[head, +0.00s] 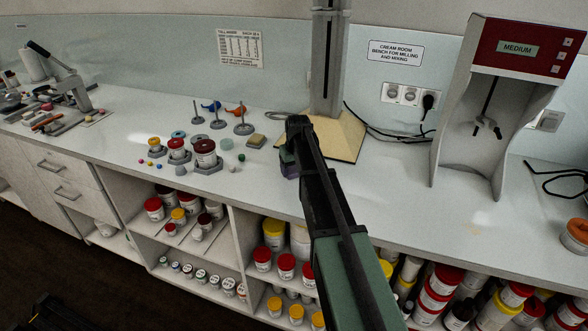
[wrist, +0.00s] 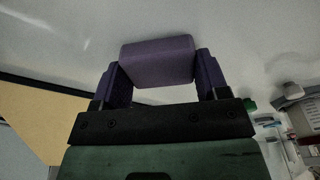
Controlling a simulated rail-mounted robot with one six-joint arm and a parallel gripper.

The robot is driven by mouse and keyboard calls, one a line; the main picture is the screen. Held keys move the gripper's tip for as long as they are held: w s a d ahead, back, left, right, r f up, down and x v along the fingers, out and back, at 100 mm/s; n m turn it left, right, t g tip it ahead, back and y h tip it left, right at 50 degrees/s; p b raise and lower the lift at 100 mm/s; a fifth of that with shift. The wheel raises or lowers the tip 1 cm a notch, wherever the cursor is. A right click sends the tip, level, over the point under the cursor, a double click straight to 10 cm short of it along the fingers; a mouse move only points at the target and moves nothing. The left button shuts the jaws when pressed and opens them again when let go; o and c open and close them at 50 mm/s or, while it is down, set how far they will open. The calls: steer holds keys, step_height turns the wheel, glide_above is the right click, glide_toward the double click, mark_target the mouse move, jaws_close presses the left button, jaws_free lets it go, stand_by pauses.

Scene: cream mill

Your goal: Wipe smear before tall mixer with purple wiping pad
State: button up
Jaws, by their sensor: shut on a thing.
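The purple wiping pad (wrist: 157,62) is a soft-looking block held between the two dark purple fingers of my gripper (wrist: 160,75) in the wrist view. In the head view my gripper (head: 289,163) is low over the bench, left of centre, and mostly hides the pad; I cannot tell whether it touches the surface. The tall mixer (head: 513,55), with a red top and a MEDIUM label, stands at the right. A faint yellowish smear (head: 477,231) lies on the bench in front of it, well to the right of my gripper.
A grey column on a beige base (head: 338,140) stands just behind my gripper. Red-lidded jars (head: 205,152) and small stands are to the left. Black cables (head: 385,135) run along the wall. The bench (head: 410,190) between my gripper and the mixer is clear.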

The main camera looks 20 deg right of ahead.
steer(key=shift+r+p, duration=2.75)
steer(key=shift+r, duration=0.15)
step_height(320, 180, up, 3)
steer(key=p, duration=0.3)
steer(key=shift+r, duration=0.2)
steer(key=shift+f, duration=0.2)
